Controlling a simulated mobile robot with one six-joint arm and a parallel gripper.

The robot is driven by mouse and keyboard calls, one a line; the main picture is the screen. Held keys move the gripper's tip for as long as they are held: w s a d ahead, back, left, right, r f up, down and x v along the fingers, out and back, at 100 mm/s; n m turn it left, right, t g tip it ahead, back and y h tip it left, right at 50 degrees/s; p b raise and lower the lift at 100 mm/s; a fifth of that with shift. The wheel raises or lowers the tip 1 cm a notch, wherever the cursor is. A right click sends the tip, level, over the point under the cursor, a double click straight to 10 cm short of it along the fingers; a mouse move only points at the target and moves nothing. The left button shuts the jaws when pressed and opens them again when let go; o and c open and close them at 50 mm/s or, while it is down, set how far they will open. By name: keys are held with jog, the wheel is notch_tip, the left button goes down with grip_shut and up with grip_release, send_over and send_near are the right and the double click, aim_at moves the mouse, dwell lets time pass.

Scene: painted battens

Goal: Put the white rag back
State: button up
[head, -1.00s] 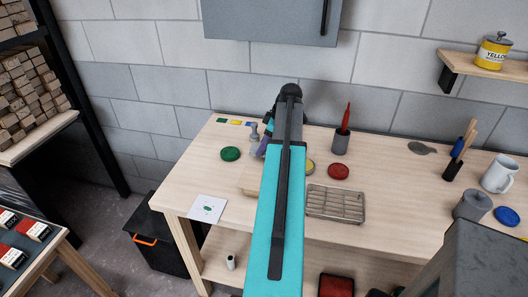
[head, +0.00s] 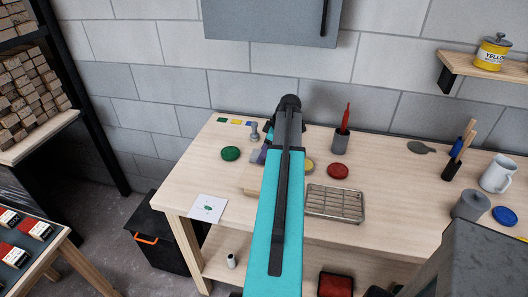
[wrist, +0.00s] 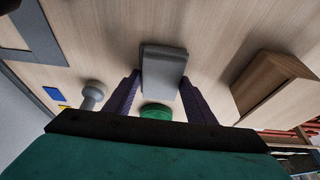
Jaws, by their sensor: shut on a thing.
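A pale grey-white folded block (wrist: 164,68), which looks like the white rag, sits between the purple fingers of my gripper (wrist: 161,80) in the wrist view. The fingers are shut on its sides. Whether its underside touches the table is not clear. In the head view my teal arm reaches over the workbench (head: 400,215) and hides the rag. Only a bit of a purple finger (head: 258,155) shows left of the arm there.
A green disc (head: 231,153) lies left of my arm; a green disc (wrist: 156,111) also shows between my fingers. A grey knobbed tool (wrist: 92,95) stands beside the left finger. A wooden block (wrist: 268,83) is to the right. A wire rack (head: 335,203) and red disc (head: 338,171) lie right of my arm.

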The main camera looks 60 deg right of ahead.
jog(key=shift+f, duration=0.15)
jog(key=o, duration=0.9)
jog(key=shift+o, duration=0.2)
jog(key=shift+r, duration=0.25)
jog(key=b+v, duration=0.3)
jog(key=v, duration=0.8)
jog(key=shift+s+r, duration=0.25)
jog(key=shift+r, duration=0.1)
